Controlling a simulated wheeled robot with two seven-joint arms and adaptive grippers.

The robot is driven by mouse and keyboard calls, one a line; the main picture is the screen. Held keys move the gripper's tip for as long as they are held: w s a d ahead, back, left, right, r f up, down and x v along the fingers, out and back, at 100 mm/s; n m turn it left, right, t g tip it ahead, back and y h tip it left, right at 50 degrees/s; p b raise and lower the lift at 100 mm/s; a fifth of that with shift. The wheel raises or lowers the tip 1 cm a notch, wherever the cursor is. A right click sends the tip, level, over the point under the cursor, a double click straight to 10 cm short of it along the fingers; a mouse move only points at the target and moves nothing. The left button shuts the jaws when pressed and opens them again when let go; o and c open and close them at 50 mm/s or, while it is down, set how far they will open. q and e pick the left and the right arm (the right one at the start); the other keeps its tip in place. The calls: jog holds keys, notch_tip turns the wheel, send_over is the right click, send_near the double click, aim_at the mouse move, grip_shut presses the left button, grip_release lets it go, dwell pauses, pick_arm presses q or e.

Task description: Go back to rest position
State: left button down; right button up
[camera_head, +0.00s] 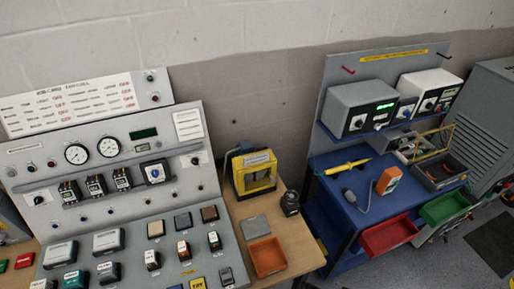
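Neither of my grippers shows in the head view, and no part of my arms can be made out. The view looks down on a grey control console (120,207) at the left and a blue workbench (330,190) at the right. What my grippers hold, if anything, cannot be seen.
A wooden table (291,244) carries a yellow device (254,173), a black round item (290,203) and an orange tray (267,257). A yellow tool (347,167) and orange meter (388,180) lie on the workbench.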

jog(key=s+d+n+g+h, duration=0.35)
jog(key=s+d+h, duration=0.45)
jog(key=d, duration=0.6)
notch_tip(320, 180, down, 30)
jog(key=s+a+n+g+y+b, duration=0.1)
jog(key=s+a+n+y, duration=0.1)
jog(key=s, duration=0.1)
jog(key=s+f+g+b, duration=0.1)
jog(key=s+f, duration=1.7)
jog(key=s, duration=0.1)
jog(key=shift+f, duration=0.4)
